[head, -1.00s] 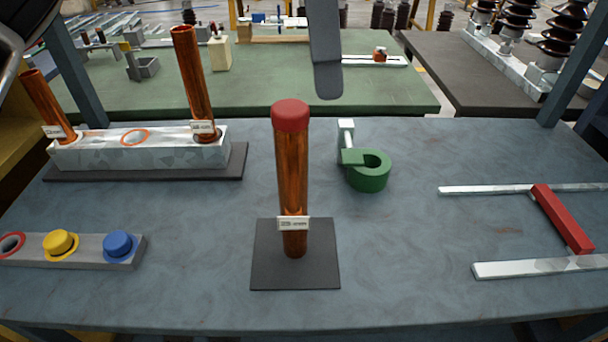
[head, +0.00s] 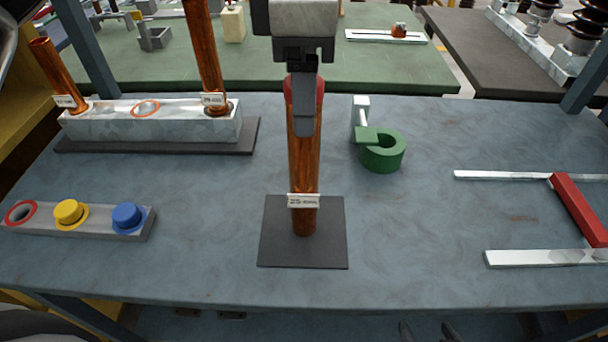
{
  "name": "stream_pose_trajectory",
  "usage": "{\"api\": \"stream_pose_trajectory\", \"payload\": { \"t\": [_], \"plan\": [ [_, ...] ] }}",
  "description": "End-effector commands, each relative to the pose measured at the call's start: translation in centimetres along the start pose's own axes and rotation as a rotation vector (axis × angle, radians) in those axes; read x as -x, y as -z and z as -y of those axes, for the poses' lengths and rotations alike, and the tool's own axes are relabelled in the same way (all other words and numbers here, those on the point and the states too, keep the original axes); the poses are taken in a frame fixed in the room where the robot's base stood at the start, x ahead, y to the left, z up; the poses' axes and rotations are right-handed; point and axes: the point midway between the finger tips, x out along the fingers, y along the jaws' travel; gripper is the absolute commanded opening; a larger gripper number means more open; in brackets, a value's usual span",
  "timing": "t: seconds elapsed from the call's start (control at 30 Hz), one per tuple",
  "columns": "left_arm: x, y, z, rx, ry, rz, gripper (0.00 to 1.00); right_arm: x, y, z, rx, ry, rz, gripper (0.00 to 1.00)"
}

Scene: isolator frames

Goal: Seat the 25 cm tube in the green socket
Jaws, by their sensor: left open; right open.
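The copper-coloured tube (head: 303,170) with a tag reading 25 stands upright on a dark square plate (head: 270,250) at the middle of the table. Its red cap (head: 289,92) is mostly hidden behind my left gripper (head: 303,128). That gripper comes down from above and is open. One grey finger lies in front of the tube's top; the other is hidden, so I cannot tell whether the tube is between them. The green ring-shaped socket (head: 381,155) is right of the tube, with its opening upward and empty. My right gripper (head: 428,330) shows only dark tips at the bottom edge, open.
A pale block (head: 150,128) at back left holds two copper tubes with an empty orange-ringed hole (head: 146,108) between. A grey strip (head: 100,225) at front left has red, yellow and blue fittings. A red bar (head: 580,210) joins white rails at right.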

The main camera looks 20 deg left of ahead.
Motion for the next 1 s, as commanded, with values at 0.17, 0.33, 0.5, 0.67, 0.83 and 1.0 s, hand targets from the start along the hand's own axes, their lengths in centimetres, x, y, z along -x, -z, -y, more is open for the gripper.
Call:
{"api": "stream_pose_trajectory", "payload": {
  "t": [0.17, 0.33, 0.5, 0.67, 0.83, 1.0],
  "plan": [
    [-2.7, 0.2, 0.0, 0.000, 0.005, -0.004, 0.62, 0.3, 0.6, -0.1, 0.007, -0.003, 0.000, 0.61],
    [-4.3, 0.2, 0.0, -0.001, 0.003, -0.001, 0.62, 0.1, 0.6, -0.2, 0.012, -0.005, -0.002, 0.61],
    [-4.5, 0.2, 0.0, -0.001, 0.002, -0.001, 0.62, -0.1, 0.4, -0.4, 0.018, -0.007, 0.001, 0.61],
    [-4.5, 0.2, 0.0, -0.001, 0.002, -0.001, 0.34, -0.1, 0.4, -0.5, 0.020, -0.007, 0.002, 0.61],
    [-4.4, 0.2, 0.0, -0.001, 0.002, -0.001, 0.00, 0.0, 0.4, -0.5, 0.019, -0.007, 0.002, 0.61],
    [-4.2, 0.1, 0.0, -0.001, -0.001, 0.003, 0.00, 0.1, 0.5, -0.5, 0.019, -0.007, -0.001, 0.61]
  ]
}}
